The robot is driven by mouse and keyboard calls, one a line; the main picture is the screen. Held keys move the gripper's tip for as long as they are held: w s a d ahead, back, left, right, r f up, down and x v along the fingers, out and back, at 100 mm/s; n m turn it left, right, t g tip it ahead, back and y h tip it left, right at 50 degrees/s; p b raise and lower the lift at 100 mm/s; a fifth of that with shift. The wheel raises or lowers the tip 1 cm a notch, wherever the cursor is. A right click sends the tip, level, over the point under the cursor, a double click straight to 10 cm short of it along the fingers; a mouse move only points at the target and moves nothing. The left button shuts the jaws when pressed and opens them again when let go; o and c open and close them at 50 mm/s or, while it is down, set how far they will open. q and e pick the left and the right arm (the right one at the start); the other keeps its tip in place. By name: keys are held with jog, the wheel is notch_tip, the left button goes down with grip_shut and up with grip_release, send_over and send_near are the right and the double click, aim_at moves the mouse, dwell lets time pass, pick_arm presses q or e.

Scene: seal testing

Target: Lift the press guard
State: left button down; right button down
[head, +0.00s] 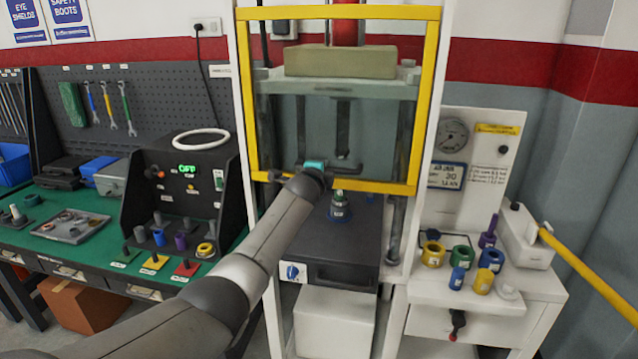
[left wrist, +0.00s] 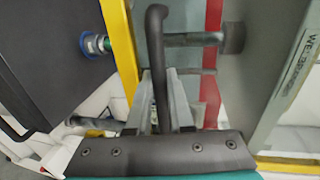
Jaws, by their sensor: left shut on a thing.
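The press guard (head: 338,186) is a clear panel in a yellow frame on the front of the white press. Its lower bar is level, above the dark press base (head: 335,245). In the left wrist view its yellow frame (left wrist: 117,45) runs down left of centre. My left gripper (head: 318,165) is at the dark guard handle (head: 346,167) near the lower bar. In the left wrist view the fingers (left wrist: 160,100) are shut around the dark handle bar (left wrist: 156,45). My right gripper is in neither view.
A blue-ringed fitting (head: 340,207) stands on the press base below the guard. A green bench (head: 75,245) with a black control box (head: 185,185) is left. A white side stand (head: 470,290) with several coloured rings is right, beside a yellow rail (head: 590,275).

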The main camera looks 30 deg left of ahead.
pick_arm(q)
jog(key=shift+r+p, duration=0.35)
jog(key=shift+r, duration=0.5)
jog(key=c, duration=0.8)
grip_release()
jog(key=shift+f, duration=0.1)
jog(key=shift+v, duration=7.6)
jog(key=shift+a, duration=0.1)
